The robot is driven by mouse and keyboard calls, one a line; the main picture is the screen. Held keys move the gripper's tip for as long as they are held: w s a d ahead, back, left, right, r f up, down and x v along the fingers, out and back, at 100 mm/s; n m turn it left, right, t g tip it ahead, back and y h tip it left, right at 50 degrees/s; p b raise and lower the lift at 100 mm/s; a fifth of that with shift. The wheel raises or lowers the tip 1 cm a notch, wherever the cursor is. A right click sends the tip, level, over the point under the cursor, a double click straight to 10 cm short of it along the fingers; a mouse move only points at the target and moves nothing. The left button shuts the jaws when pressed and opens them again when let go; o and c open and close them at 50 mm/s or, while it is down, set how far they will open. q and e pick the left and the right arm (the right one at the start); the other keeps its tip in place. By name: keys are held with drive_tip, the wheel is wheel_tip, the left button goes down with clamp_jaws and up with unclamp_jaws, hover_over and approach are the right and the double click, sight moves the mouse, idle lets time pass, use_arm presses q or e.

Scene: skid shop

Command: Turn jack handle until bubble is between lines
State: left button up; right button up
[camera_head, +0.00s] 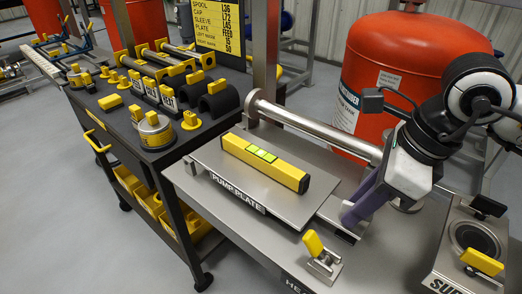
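A yellow spirit level (283,172) lies on the steel plate (218,159) labelled PUMP PLATE. Its green vial (262,153) faces up, but the bubble and lines are too small to read. My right gripper (352,213), with purple fingers, points down at the right end of the plate, beside the level and apart from it. Whether its fingers are open or shut, and whether they hold anything, I cannot tell. I cannot make out the jack handle for certain; the gripper may hide it. My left gripper is out of view.
A yellow-handled clamp (318,248) stands at the bench front, and a steel unit (470,243) with a yellow lever sits at right. A pipe (310,126) and red tank (395,75) are behind. A black tool cart (165,150) with yellow parts stands at left.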

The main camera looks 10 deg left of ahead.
drive_tip(key=shift+r+p, duration=1.95)
drive_tip(key=shift+r, duration=1.6)
drive_tip(key=shift+r+m+t+b, duration=0.1)
drive_tip(key=shift+m+t+b, duration=0.35)
drive_tip(key=shift+m, duration=0.75)
drive_tip(key=shift+r+m+h+b, duration=0.2)
drive_tip(key=shift+m+h+b, duration=0.1)
drive_tip(key=shift+m, duration=0.4)
